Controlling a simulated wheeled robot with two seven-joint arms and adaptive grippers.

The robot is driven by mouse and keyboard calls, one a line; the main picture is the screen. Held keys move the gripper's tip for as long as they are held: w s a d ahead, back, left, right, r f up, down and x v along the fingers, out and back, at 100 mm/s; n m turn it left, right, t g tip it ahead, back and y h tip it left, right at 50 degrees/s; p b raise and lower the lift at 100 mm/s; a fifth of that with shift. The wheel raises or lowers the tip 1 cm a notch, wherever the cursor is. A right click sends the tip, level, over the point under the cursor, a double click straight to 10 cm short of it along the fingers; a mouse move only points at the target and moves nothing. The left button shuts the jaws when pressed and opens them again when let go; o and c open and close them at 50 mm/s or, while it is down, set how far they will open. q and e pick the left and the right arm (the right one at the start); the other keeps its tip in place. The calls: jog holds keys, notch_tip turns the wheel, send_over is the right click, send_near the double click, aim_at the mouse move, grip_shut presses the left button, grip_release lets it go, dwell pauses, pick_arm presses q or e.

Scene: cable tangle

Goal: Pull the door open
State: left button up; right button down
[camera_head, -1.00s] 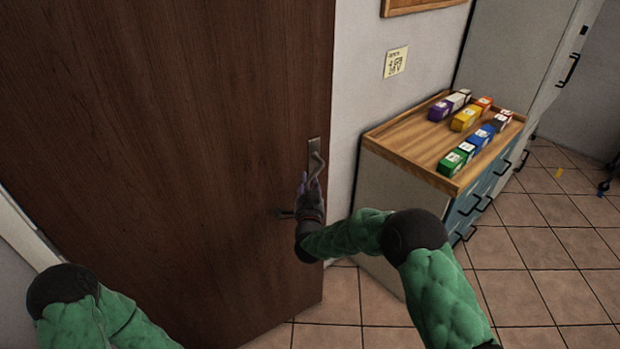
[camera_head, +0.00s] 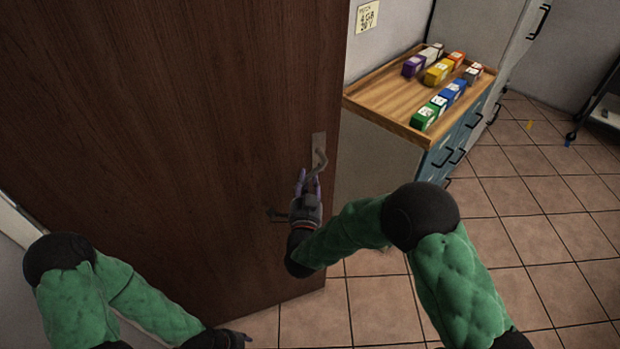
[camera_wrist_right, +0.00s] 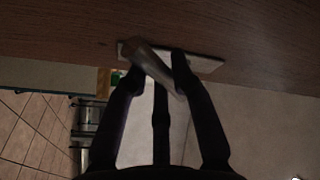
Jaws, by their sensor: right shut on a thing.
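The dark brown wooden door (camera_head: 180,150) fills the left of the head view and stands partly open, its free edge out in front of the wall and cabinet. Its metal lever handle (camera_head: 320,160) is on a plate near that edge. My right gripper (camera_head: 312,182) is shut on the handle from below. In the right wrist view, the handle (camera_wrist_right: 155,70) lies between the dark fingers of this gripper (camera_wrist_right: 158,75). My left gripper (camera_head: 236,337) is low at the bottom edge, partly cut off and away from the handle; its finger state is unclear.
A low cabinet with a wooden top (camera_head: 385,100) stands beyond the door edge, with several coloured boxes (camera_head: 440,72) on it.

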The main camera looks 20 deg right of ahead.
jog(key=c, duration=1)
grip_release()
jog(key=shift+a+r, duration=0.15)
jog(key=shift+r, duration=0.1)
jog(key=shift+c, duration=0.2)
jog(key=shift+f, duration=0.1)
jog(key=v, duration=1.2)
